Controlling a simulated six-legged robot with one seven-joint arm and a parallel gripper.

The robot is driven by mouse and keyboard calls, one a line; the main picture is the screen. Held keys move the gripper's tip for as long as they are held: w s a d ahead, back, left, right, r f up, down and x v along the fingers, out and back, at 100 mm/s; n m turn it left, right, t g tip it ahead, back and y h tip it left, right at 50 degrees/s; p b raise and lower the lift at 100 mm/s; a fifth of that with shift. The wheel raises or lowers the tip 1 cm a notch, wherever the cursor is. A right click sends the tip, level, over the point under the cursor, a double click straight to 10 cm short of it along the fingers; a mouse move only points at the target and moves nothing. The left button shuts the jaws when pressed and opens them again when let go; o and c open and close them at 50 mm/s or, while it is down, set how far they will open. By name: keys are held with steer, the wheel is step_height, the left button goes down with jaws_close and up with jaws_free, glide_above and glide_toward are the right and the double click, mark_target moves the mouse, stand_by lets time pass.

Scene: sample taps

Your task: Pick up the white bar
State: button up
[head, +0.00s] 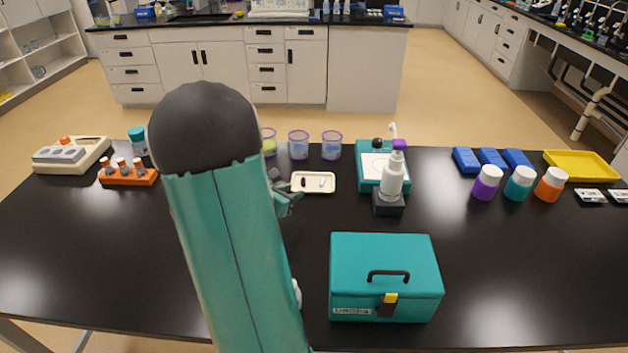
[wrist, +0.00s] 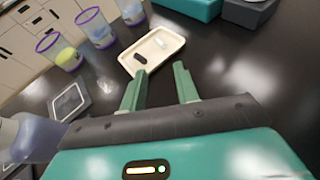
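A small white bar (wrist: 161,43) lies in a cream tray (wrist: 177,40) in the wrist view, beside a small dark bar (wrist: 140,58). In the head view the white bar (head: 321,183) is at the right in the tray (head: 313,190), and the dark bar is at the left. My gripper (wrist: 160,68) is open and empty. Its two green fingers are apart, short of the tray's near edge in the wrist view. In the head view my gripper (head: 286,203) shows partly, just left of and nearer than the tray; my arm hides the rest.
Purple-rimmed cups (head: 299,145) stand behind the tray. A teal case (head: 386,277) is in front. Coloured jars (head: 519,184) stand farther right. Black table around the tray's front is clear.

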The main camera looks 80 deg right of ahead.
glide_toward(322, 182)
steer(key=x, duration=0.2)
steer(key=shift+s+d+f, duration=0.1)
steer(key=shift+d, duration=0.1)
steer(key=shift+x, duration=2.8)
steer(key=shift+c, duration=0.2)
jaws_close()
